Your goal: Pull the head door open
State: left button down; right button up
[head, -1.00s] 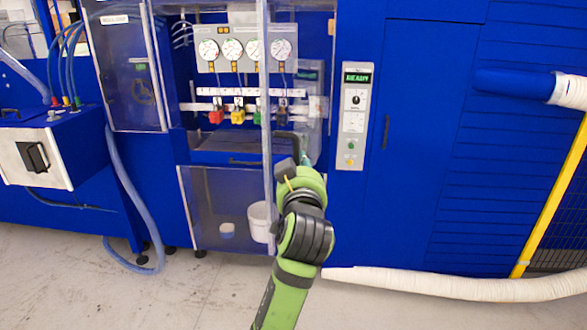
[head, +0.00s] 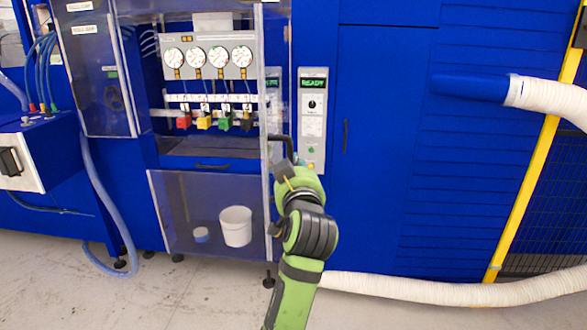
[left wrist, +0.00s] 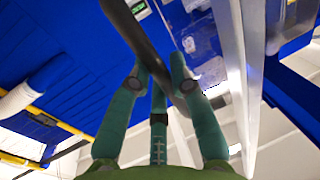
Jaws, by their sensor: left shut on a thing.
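The head door is a clear panel with a light metal edge post (head: 266,95), on the blue machine front. Its lower clear part (head: 185,200) shows a white bucket behind it. A dark bar handle (head: 288,140) sits at the door's right edge. My left gripper (head: 284,168) is at this handle. In the left wrist view the dark handle bar (left wrist: 145,38) runs between my teal fingers (left wrist: 160,85), which are closed around it. The post (left wrist: 231,70) also shows there. A strip is visible between the post and the control panel, so the door looks ajar. My right gripper is not in view.
Pressure gauges (head: 208,58) and coloured valves stand behind the door. A control panel (head: 312,120) reading READY is just to the right. A white hose (head: 430,290) lies along the floor at right. A yellow post (head: 525,170) stands farther right. The floor in front is clear at left.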

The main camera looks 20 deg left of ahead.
pick_arm(q)
jog(key=shift+a, duration=0.1)
jog(key=c, duration=1.4)
grip_release()
jog(key=shift+c, duration=0.2)
jog(key=shift+o, duration=0.3)
jog(key=shift+w+f, duration=0.1)
jog(key=shift+w, duration=0.05)
